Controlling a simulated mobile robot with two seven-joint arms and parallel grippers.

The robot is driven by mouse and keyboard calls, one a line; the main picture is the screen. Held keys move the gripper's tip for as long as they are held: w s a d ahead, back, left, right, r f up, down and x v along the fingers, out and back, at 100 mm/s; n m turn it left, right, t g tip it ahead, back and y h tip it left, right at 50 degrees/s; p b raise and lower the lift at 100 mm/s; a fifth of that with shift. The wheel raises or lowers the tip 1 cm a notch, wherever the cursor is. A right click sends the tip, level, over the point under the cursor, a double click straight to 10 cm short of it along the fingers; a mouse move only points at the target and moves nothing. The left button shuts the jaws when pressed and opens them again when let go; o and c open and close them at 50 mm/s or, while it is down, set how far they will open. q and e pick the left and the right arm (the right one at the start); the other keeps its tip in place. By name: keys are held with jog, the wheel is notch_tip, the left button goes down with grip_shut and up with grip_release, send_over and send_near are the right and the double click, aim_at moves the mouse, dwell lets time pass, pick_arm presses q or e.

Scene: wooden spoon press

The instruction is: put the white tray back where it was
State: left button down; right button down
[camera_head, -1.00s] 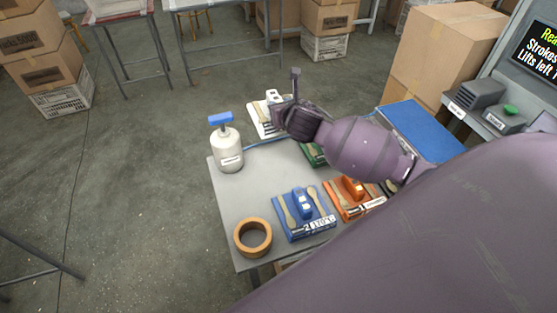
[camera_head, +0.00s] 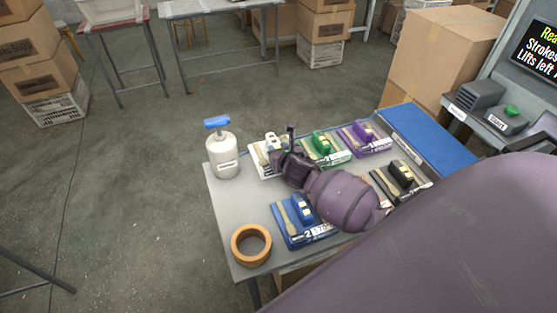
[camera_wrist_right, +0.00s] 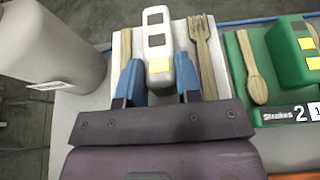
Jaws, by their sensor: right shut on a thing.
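The white tray (camera_head: 255,165) is at the back left of the grey table, between the pump bottle and the green tray. It carries a white block-shaped handle (camera_wrist_right: 157,45), with a wooden fork (camera_wrist_right: 206,60) on its right in the wrist view and another wooden piece on its left. My right gripper (camera_wrist_right: 158,85) is shut on the white handle, its two blue-grey fingers on either side. The tray looks level and at about table height, but I cannot tell whether its underside touches the table. My arm hides part of it in the head view. My left gripper is not in view.
The pump bottle (camera_head: 223,158) stands close left. The green tray (camera_head: 326,148) is close right, with a purple tray (camera_head: 366,137) beyond. A blue surface (camera_head: 428,140) borders the right.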

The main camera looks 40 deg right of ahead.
jog(key=shift+f+b, duration=0.55)
jog(key=shift+f, duration=1.3)
jog(key=shift+f, duration=0.2)
jog(key=c, duration=0.8)
grip_release()
jog(key=shift+r, duration=0.25)
jog(key=p+v, duration=0.2)
jog(key=v, duration=1)
jog(key=shift+a+f, duration=0.1)
jog(key=shift+f, duration=0.05)
